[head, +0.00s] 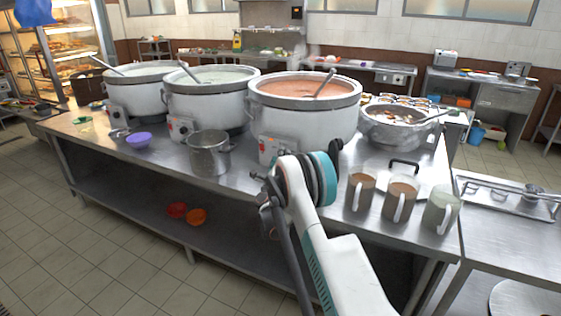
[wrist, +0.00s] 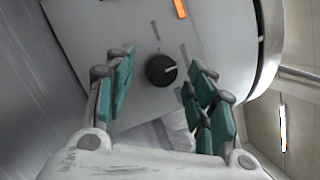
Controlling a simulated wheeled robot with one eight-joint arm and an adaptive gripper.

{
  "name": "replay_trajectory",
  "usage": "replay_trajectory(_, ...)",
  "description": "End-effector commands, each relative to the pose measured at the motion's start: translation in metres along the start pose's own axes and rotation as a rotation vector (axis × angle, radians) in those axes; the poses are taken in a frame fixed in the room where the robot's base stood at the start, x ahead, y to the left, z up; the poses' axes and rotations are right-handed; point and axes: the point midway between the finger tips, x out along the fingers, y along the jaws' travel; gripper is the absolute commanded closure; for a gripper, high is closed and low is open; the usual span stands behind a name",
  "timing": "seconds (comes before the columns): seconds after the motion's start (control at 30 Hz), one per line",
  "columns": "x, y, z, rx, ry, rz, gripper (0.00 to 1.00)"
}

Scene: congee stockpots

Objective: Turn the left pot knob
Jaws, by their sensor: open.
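Three large white pots stand in a row on the steel table: the left pot (head: 118,92), the middle pot (head: 205,104) and the right pot (head: 305,120). Each has a control box low on its front. My gripper (head: 264,193) is in front of the right pot's control box (head: 277,150). In the wrist view my gripper (wrist: 162,60) is open, its fingers on either side of a round black knob (wrist: 160,71) with a pale mark. I see no clear contact with it.
A steel pot (head: 209,156) and a purple bowl (head: 138,140) stand at the table's front. Three mugs, one of them here (head: 400,203), stand to the right of my arm. A wide steel bowl (head: 398,130) with a ladle is beside the right pot.

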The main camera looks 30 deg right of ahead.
Motion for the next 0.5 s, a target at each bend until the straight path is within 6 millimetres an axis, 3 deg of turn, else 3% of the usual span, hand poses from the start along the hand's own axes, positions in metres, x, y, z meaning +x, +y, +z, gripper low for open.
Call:
replay_trajectory(0.37, 0.0048, -0.0004, 0.0000, 0.000, 0.000, 0.000, 0.52)
replay_trajectory(0.5, 0.0047, -0.0004, 0.0000, 0.000, 0.000, 0.000, 0.84)
